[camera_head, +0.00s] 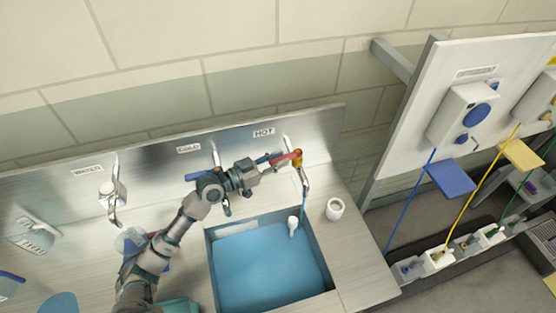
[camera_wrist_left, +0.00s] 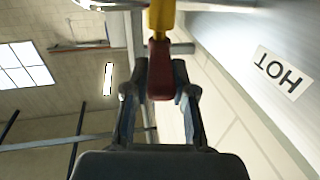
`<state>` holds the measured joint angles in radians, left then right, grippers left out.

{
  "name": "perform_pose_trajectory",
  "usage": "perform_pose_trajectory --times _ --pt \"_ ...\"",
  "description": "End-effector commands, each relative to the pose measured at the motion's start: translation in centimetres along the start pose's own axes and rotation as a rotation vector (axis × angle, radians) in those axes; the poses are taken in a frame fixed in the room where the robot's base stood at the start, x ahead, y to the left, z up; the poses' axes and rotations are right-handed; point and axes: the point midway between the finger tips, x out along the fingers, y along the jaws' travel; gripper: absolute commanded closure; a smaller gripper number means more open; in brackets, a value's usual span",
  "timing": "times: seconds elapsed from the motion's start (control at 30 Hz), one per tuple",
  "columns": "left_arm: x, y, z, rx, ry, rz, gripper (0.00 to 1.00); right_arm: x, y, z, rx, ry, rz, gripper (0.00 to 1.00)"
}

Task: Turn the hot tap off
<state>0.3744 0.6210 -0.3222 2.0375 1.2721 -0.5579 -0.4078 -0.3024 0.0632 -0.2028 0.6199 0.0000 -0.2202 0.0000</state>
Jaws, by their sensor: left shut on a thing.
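The hot tap (camera_head: 304,178) stands at the right of the steel splashback, under the HOT label (camera_head: 264,132). It has a red lever (camera_head: 287,157) on a brass-coloured body, and the lever points left. My left gripper (camera_head: 266,163) reaches it from the left and is shut on the lever's end. In the left wrist view, the red lever (camera_wrist_left: 160,78) sits between the two fingers, with a yellow part above it. A thin bluish line hangs below the spout and looks like running water. My right gripper is out of view.
The blue sink basin (camera_head: 265,270) lies below the tap, with a small white object (camera_head: 292,224) in it. A white cup (camera_head: 334,208) stands on the counter to the right. The cold tap's blue lever (camera_head: 200,175) is close behind my left arm. A dispenser panel stands further right.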

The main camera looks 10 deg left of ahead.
Motion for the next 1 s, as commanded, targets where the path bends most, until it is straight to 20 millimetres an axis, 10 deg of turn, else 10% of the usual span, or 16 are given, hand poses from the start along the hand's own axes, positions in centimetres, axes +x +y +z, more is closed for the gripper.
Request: perform_pose_trajectory --times 0.17,0.2,0.27,0.67,1.0 --pt "-0.2 -0.4 0.4 -0.002 -0.007 -0.004 1.00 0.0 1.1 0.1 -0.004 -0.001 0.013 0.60" --pt "-0.2 -0.4 0.4 -0.003 -0.006 -0.003 0.65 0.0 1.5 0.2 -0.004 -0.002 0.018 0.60" --pt "-0.3 -0.5 0.4 -0.004 -0.005 -0.003 0.50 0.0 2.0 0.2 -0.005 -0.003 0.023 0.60" --pt "-0.3 -0.4 -0.5 0.000 -0.002 -0.002 0.50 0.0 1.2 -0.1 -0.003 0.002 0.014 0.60" --pt "-0.2 -0.6 -7.0 0.002 -0.002 -0.002 0.50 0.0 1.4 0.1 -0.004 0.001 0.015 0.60"
